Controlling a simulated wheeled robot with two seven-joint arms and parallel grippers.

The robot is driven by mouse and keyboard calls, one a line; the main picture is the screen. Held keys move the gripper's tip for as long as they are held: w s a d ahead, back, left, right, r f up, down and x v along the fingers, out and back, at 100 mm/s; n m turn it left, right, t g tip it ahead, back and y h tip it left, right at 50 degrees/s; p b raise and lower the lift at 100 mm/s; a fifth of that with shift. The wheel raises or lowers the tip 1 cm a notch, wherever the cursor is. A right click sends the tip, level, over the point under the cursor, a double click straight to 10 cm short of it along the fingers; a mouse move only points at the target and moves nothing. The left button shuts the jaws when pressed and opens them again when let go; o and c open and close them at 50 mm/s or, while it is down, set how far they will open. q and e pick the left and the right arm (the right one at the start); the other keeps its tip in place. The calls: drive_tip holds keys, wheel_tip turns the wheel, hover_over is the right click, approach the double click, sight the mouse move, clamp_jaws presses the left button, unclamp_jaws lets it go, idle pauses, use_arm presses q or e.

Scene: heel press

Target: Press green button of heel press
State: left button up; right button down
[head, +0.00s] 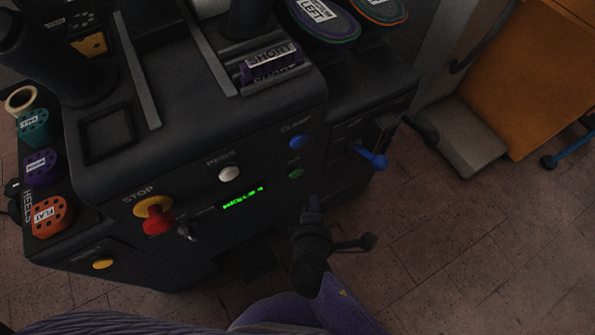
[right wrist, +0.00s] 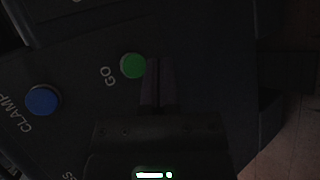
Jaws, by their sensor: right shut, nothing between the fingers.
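The heel press (head: 180,190) is a dark machine filling the left and middle of the head view. Its green button (head: 296,174) is on the front panel, below the blue CLAMP button (head: 297,141). In the right wrist view the green button (right wrist: 133,65) is beside the word GO and stands clear to see. My right gripper (head: 313,203) is shut and empty, just below and right of the green button. Its fingertips (right wrist: 158,65) show right of the button in the wrist view; I cannot tell whether they touch the panel. My left gripper is not in view.
A white PRESS button (head: 229,174), a red STOP button (head: 157,221) and a green display (head: 243,198) are left of the gripper. A blue-tipped lever (head: 372,158) sticks out at the right. Brick floor (head: 455,250) lies clear at lower right.

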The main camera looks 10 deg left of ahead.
sight(296, 173)
drive_tip(key=w+a, duration=0.1)
drive_tip(key=w+a+b, duration=0.1)
drive_tip(key=w, duration=0.1)
drive_tip(key=shift+w+a, duration=0.2)
drive_tip(key=shift+a, duration=0.05)
idle(0.4)
idle(0.5)
idle(0.9)
